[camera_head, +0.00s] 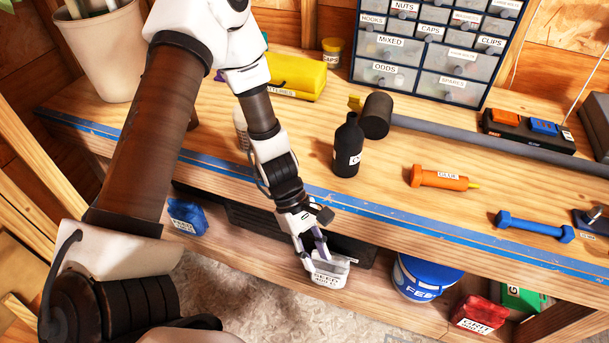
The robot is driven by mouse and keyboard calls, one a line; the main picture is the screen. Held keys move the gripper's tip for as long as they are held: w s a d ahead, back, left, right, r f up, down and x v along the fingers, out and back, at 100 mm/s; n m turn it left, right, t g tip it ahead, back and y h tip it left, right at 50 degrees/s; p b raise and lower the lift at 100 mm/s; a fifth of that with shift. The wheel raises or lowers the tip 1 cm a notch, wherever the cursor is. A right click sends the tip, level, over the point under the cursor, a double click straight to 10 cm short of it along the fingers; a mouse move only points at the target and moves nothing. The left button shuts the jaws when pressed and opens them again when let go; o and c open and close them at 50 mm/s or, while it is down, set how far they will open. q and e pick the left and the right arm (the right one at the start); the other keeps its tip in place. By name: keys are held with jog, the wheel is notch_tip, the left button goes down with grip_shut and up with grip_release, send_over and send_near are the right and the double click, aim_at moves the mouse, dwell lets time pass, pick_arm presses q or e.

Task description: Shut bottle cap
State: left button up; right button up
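A black bottle (348,152) with a white label stands upright on the bench, right of my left forearm. Its narrow neck points up; I cannot tell whether a cap sits on it. My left gripper (322,252) points down in front of the bench's front edge, below and left of the bottle. Its fingers overlap a white labelled container (328,275) in the picture; I cannot tell whether they touch it or how far open they are. My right gripper is out of view.
A mallet (377,116) with a long grey handle, an orange tool (438,178) and a blue dumbbell-shaped tool (534,226) lie right of the bottle. A drawer cabinet (430,45) stands behind. Below are a blue bucket (425,278) and a red box (480,315).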

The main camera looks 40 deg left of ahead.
pick_arm(q)
jog(key=shift+m+g+y, duration=0.5)
jog(key=shift+m+y, duration=0.2)
jog(key=s+f, duration=0.3)
jog(key=shift+s+a+f, duration=0.3)
jog(key=shift+f, duration=0.05)
jog(key=shift+a, duration=0.1)
